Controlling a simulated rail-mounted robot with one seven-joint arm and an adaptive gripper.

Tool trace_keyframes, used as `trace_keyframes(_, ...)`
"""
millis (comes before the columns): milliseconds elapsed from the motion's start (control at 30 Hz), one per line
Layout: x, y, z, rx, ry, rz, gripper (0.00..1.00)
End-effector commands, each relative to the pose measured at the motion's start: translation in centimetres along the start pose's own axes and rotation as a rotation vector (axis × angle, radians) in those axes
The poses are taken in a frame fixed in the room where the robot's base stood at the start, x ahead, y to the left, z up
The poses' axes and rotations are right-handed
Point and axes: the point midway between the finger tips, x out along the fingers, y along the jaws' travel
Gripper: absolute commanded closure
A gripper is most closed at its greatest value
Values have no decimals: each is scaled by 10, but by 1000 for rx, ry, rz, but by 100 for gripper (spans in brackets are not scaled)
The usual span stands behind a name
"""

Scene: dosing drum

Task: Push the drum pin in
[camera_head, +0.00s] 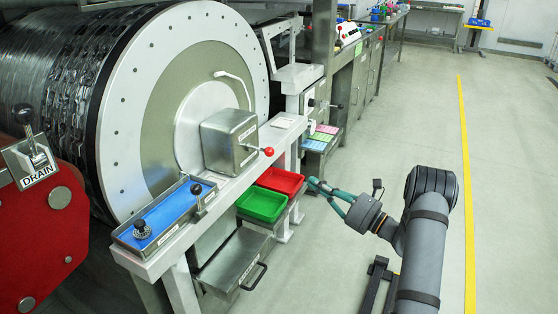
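The large drum (180,95) with a white and tan face fills the upper left. A steel box (229,141) stands in front of the drum's hub, with a short rod ending in a red ball knob (268,151) on its right side. This may be the drum pin, but I cannot tell for certain. My gripper (312,184), with teal fingers, is to the right of and lower in the picture than the red knob, apart from it. Its fingertips look close together at this angle, and whether they touch is unclear. I see nothing held in it.
A white bench (152,262) carries a blue panel (166,215) with black knobs. Green (262,204) and red (280,180) trays sit beside it, near my gripper. A red housing with a DRAIN lever (35,150) is at left.

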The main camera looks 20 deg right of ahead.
Motion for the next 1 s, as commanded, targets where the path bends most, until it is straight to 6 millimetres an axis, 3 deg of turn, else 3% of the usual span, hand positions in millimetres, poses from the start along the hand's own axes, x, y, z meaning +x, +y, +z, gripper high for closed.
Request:
trace_keyframes(267, 18, 1, 0, -1, 1, 4, 100)
trace_keyframes(700, 105, 2, 0, -1, -1, 4, 100)
trace_keyframes(1000, 136, 0, 0, 0, -1, 1, 100)
